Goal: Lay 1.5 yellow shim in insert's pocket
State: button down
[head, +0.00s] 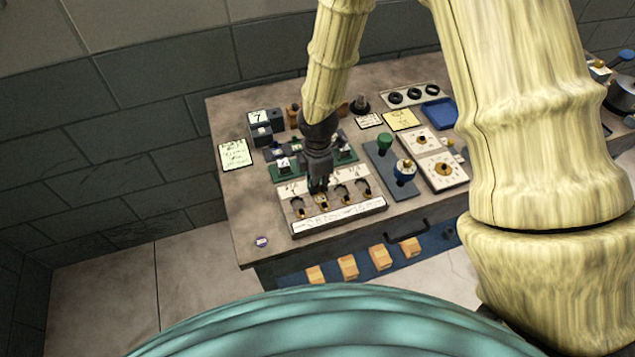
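A pale rack (372,201) with several slots stands at the front of the bench, a lettered strip along its front edge. My gripper (319,188) points down at the rack's second slot from the left. A small yellowish piece (322,201) shows just below the fingertips; it may be the yellow shim, but its marking is too small to read. Whether the fingers touch it or are closed cannot be told. Dark blocks on green plates (286,172) stand behind the rack, partly hidden by my gripper; I cannot make out the insert's pocket.
A dark plate (381,168) with green and blue knobs stands right of the rack. Beyond are white dial panels (443,171), a blue tray (440,112) and a panel with black rings (413,95). A block marked 7 (258,117) stands at back left. The bench's left front is mostly clear.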

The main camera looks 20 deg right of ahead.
jog(key=shift+f, duration=0.45)
dwell(0.4)
jog(key=c, duration=1.6)
grip_release()
jog(key=shift+o, duration=0.5)
jog(key=o, duration=0.3)
jog(key=shift+o, duration=0.2)
jog(key=shift+r, duration=0.15)
jog(key=shift+r+p, duration=3.05)
jog(key=shift+r, duration=0.55)
